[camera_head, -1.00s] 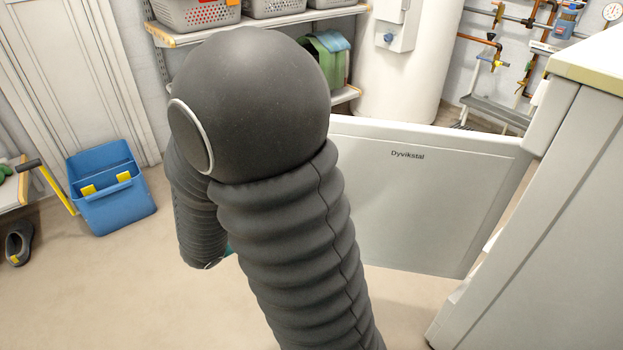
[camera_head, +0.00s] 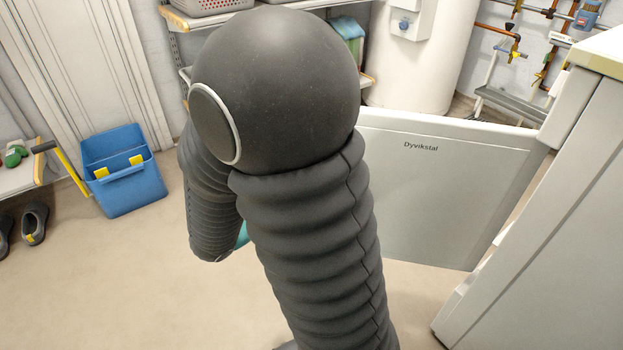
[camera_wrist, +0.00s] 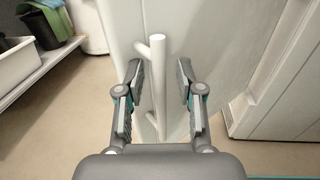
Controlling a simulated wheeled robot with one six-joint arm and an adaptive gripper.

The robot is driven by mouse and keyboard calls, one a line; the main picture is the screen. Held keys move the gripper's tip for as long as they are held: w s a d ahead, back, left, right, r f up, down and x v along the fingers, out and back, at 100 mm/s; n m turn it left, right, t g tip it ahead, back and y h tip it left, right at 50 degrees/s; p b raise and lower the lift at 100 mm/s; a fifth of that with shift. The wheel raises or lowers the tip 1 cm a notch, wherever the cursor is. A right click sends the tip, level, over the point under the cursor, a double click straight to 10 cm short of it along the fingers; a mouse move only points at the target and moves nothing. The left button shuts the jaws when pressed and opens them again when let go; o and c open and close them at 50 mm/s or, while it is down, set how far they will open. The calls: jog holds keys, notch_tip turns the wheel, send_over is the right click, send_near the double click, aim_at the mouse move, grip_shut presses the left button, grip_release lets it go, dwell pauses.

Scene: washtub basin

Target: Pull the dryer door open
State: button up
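The dryer door (camera_head: 435,195) is a white panel marked "Dyvikstal", standing swung out from the white dryer body (camera_head: 565,215) at the right of the head view. In the wrist view, the door (camera_wrist: 222,35) carries a white vertical bar handle (camera_wrist: 154,80) on short posts. My gripper (camera_wrist: 158,75) is open, with one finger on each side of the handle and a visible gap to the bar on both sides. In the head view my dark arm hides the gripper and the door's left part; only a small teal bit shows.
A blue bucket (camera_head: 122,170) stands on the floor at left, with dark shoes (camera_head: 34,222) beside a low shelf. A white water heater (camera_head: 425,60) and a shelf with baskets are behind the door. The beige floor at lower left is clear.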

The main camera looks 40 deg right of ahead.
jog(key=s+a, duration=0.1)
jog(key=a, duration=1.1)
dwell(0.6)
